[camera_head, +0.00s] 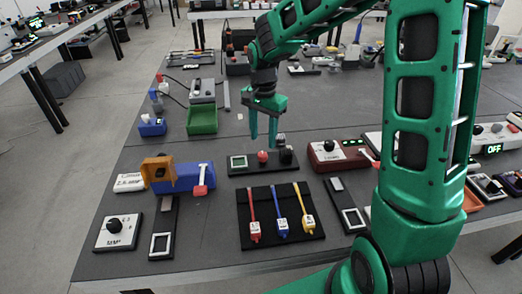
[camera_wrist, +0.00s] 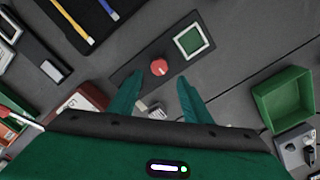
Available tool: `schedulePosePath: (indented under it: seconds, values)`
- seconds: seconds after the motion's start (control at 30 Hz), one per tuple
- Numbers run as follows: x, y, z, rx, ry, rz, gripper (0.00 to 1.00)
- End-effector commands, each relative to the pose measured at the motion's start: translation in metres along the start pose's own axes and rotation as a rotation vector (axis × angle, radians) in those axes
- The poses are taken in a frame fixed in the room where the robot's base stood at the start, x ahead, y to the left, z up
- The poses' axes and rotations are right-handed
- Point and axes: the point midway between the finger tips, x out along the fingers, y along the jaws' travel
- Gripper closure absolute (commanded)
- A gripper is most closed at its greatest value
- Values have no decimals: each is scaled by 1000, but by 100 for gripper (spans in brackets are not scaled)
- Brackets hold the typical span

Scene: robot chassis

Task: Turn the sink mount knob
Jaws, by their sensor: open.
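A red knob (camera_head: 263,156) sits on a narrow black mount plate (camera_head: 262,168), between a pale-framed green square (camera_head: 239,161) and a black block (camera_head: 287,158). No label shows which knob is the sink mount knob. My gripper (camera_head: 263,141) points down, open and empty, just behind and above the red knob. In the wrist view, the red knob (camera_wrist: 159,67) lies just beyond the gap between the fingertips (camera_wrist: 160,82), with the green square (camera_wrist: 188,41) to its upper right. No contact with the knob is visible. My left finger hides part of the plate's near end there.
A black mat (camera_head: 280,236) with red, blue and yellow tools lies in front. A green bin (camera_head: 203,120) stands behind left, a blue block with an orange piece (camera_head: 158,168) left. A dark red box with a black knob (camera_head: 325,160) is close right. Another black knob (camera_head: 113,224) is front left.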

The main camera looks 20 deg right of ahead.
Motion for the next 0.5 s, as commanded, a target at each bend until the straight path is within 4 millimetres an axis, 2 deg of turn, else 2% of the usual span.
schedulePosePath:
  seconds: [0.03, 0.2, 0.33, 0.5]
  values:
    - [11, 1, 1, -1, -3, 4, 56]
    - [37, 0, 1, -2, -2, 2, 56]
    - [52, 0, 1, -2, -1, 2, 56]
    - [60, 0, 0, -2, 0, 1, 56]
